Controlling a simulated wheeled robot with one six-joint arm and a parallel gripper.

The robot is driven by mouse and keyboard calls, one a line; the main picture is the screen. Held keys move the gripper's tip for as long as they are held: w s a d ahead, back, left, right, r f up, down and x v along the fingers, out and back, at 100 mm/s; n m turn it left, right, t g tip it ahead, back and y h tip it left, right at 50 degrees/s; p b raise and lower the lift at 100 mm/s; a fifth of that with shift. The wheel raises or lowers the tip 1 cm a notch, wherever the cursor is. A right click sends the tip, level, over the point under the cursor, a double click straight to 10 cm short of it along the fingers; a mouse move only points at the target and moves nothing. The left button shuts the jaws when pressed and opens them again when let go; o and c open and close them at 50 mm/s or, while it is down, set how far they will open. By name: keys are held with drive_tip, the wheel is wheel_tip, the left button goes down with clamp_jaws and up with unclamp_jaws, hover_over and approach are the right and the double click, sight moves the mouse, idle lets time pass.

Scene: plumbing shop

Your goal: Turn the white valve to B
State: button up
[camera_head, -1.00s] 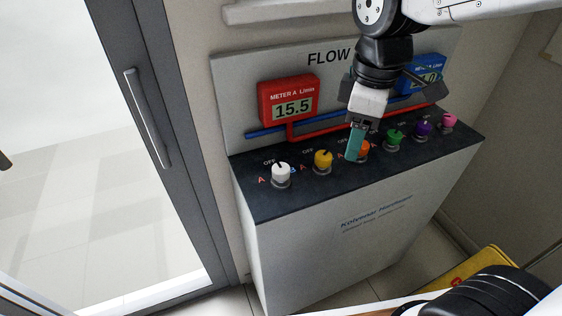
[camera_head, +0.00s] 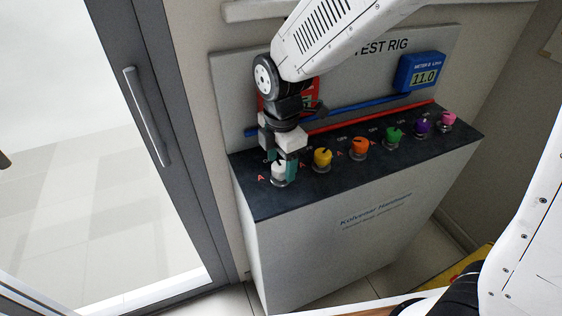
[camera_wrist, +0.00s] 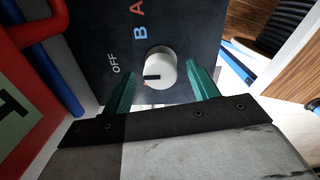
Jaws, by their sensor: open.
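The white valve (camera_head: 278,174) is the leftmost knob on the dark panel top, partly hidden by my gripper (camera_head: 281,164) above it. In the wrist view the white valve (camera_wrist: 166,70) is a round knob with a black pointer line on its left side, facing the OFF label side. My green fingers (camera_wrist: 161,72) are open, one on each side of the knob. A gap seems to show on the left; contact on the right cannot be told.
A yellow valve (camera_head: 322,158) and an orange valve (camera_head: 360,147) stand to the right, with green, purple and pink ones beyond. The red meter (camera_head: 312,95) is mostly hidden behind my arm. The blue meter (camera_head: 421,73) reads 11.0. Blue and red pipes run behind the knobs.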

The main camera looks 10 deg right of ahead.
drive_tip(key=shift+f, duration=0.35)
drive_tip(key=c, duration=1)
drive_tip(key=shift+m, duration=0.3)
drive_tip(key=m, duration=1.1)
drive_tip(key=shift+m, duration=0.3)
